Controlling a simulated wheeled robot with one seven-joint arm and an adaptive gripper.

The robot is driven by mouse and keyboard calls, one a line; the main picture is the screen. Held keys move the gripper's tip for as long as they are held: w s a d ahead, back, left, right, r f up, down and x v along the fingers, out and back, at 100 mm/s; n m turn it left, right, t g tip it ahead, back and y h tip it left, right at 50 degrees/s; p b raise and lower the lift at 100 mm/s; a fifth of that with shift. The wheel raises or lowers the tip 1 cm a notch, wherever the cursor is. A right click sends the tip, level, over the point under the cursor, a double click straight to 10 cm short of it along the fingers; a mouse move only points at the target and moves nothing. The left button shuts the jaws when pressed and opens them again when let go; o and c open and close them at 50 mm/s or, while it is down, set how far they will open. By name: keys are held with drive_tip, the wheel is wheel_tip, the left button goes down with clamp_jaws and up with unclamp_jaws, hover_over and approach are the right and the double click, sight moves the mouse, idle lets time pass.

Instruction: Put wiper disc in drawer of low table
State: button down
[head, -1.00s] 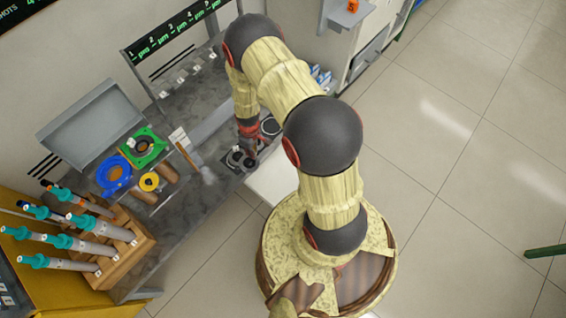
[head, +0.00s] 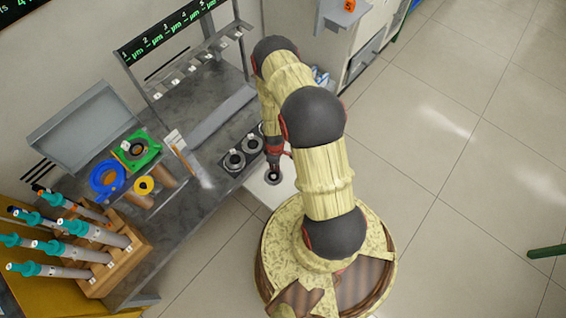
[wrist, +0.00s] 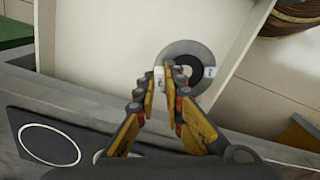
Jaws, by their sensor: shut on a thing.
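The wiper disc, a grey ring with a dark centre and small white tags, is in the wrist view (wrist: 207,55) and in the head view (head: 273,178). My gripper (wrist: 160,84) is shut on the near edge of the disc, by a tag; it also shows in the head view (head: 274,163). The open white drawer (wrist: 100,45) lies under the disc and sticks out from the low table (head: 205,185). It also shows in the head view (head: 262,194). I cannot tell whether the disc touches the drawer floor.
A wooden rack (head: 125,255) of teal-capped tools stands at the left. The drawer around the disc looks clear.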

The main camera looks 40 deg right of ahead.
drive_tip(key=w+d+f, duration=0.1)
drive_tip(key=d+f, duration=0.1)
drive_tip(key=w+d+f+b, duration=0.1)
drive_tip(key=d+f, duration=0.1)
drive_tip(key=w+d+f+b, duration=0.1)
drive_tip(key=d+f, duration=0.2)
drive_tip(key=shift+w, duration=0.1)
drive_tip(key=shift+d+f+b, duration=0.15)
drive_tip(key=shift+f+b, duration=0.9)
drive_tip(key=shift+f, duration=0.6)
drive_tip(key=shift+f, duration=0.1)
drive_tip(key=shift+f, duration=0.15)
drive_tip(key=c, duration=1.9)
unclamp_jaws()
drive_tip(key=shift+r, duration=0.2)
